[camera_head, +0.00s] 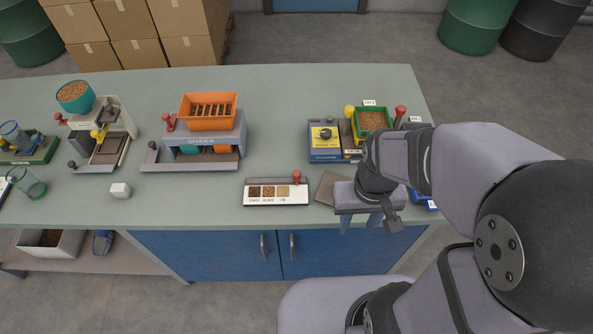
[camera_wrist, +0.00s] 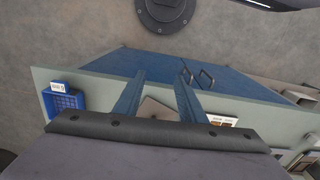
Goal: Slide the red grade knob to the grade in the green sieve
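The red grade knob (camera_head: 297,176) stands at the right end of a slot on the white grade board (camera_head: 262,199), above the rightmost, palest of three grain swatches. The labels are too small to read. The green sieve (camera_head: 357,132) stands at the back right and holds brown grain (camera_head: 371,120); its exact grade is hard to tell. My gripper (camera_head: 359,225) is right of the grade board, over the bench's front edge, with its two blue fingers apart and nothing between them. The wrist view shows the fingers (camera_wrist: 160,82) spread, with part of the grade board (camera_wrist: 222,121) beside the right finger.
A flat brown plate (camera_head: 326,188) lies between the board and my gripper. A blue and yellow machine (camera_head: 325,142) stands behind. The orange-topped divider (camera_head: 209,112) is at the back left, a white block (camera_head: 120,190) at left.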

